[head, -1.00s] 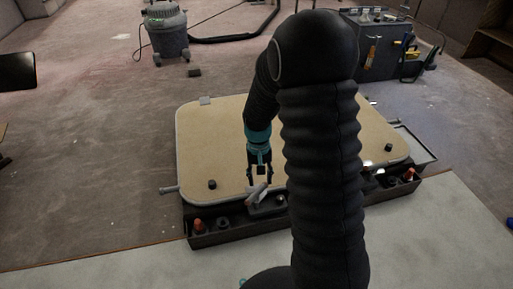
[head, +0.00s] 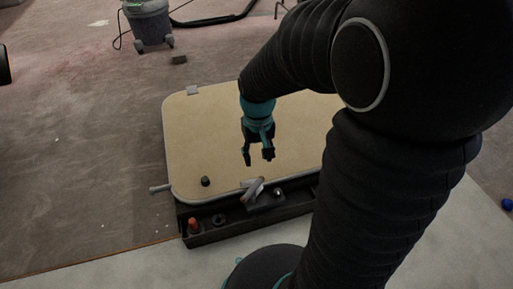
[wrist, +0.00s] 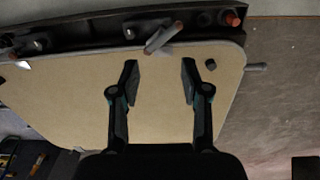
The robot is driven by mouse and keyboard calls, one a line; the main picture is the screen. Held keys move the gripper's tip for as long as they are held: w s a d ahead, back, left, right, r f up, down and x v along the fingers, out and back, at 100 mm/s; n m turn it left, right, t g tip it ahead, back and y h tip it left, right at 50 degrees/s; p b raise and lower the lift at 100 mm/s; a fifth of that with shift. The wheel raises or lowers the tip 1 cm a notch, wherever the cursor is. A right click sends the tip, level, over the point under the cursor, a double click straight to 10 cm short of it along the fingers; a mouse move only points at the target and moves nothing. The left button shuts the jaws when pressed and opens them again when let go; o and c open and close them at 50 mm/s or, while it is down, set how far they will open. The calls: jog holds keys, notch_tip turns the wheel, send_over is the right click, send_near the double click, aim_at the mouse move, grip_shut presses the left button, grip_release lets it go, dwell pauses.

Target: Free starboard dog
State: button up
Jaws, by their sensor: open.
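A tan hatch panel (head: 215,125) with a grey rim lies flat; it also fills much of the wrist view (wrist: 75,95). A lever-like dog (head: 252,191) sits at its front edge, its handle lying at a slant; it shows in the wrist view (wrist: 163,37) beyond my fingertips. My gripper (head: 258,158) is open and empty over the panel, just behind the dog and apart from it. In the wrist view my gripper (wrist: 160,80) has its fingers spread wide. My arm hides the panel's right part in the head view. I cannot tell which side is starboard.
A dark tray (head: 215,236) along the front edge holds an orange-capped item (head: 193,226) and other small parts. A black knob (head: 206,181) stands on the panel's left front corner. A grey pin (head: 160,188) sticks out left. A vacuum (head: 148,22) stands behind; floor at left is clear.

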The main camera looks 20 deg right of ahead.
jog(key=shift+r, duration=0.6)
jog(key=m+g+y+p, duration=0.2)
jog(key=m+g+p, duration=0.2)
jog(key=m, duration=0.1)
send_near(253, 195)
jog(key=shift+s+d+r, duration=0.3)
jog(key=shift+r, duration=0.3)
jog(key=shift+s+d+r, duration=0.3)
jog(key=shift+r, duration=0.35)
jog(key=shift+m+t, duration=0.3)
jog(key=shift+m, duration=0.1)
jog(key=x, duration=0.4)
jog(key=w+x, duration=0.1)
jog(key=x, duration=0.3)
jog(key=a+b+x, duration=0.1)
jog(key=x, duration=0.4)
jog(key=shift+w+f, duration=0.2)
jog(key=shift+w, duration=0.15)
jog(key=shift+c, duration=0.2)
